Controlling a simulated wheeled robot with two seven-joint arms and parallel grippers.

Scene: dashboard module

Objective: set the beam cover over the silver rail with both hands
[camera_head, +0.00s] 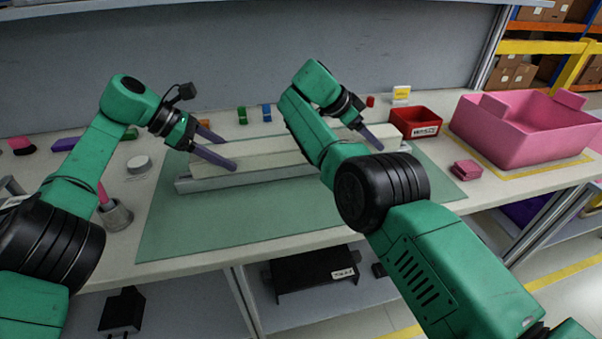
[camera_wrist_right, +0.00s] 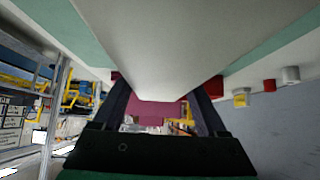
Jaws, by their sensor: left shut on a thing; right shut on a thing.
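The beam cover (camera_head: 262,153) is a long cream-white bar lying lengthwise above the silver rail (camera_head: 210,183), whose grey front edge shows below it on the green mat (camera_head: 255,220). I cannot tell whether cover and rail touch. My left gripper (camera_head: 220,150) is shut on the cover's left end, one finger in front and one behind. My right gripper (camera_head: 372,137) is shut on its right end, partly hidden by my right arm. In the right wrist view the cover (camera_wrist_right: 165,55) runs between the two fingers (camera_wrist_right: 160,103).
A red bin (camera_head: 415,122) and a large pink bin (camera_head: 520,128) stand at the right, with pink blocks (camera_head: 466,169) in front. A grey cup (camera_head: 116,214) and a white disc (camera_head: 139,164) are at the left. Small coloured blocks line the back. The front of the mat is clear.

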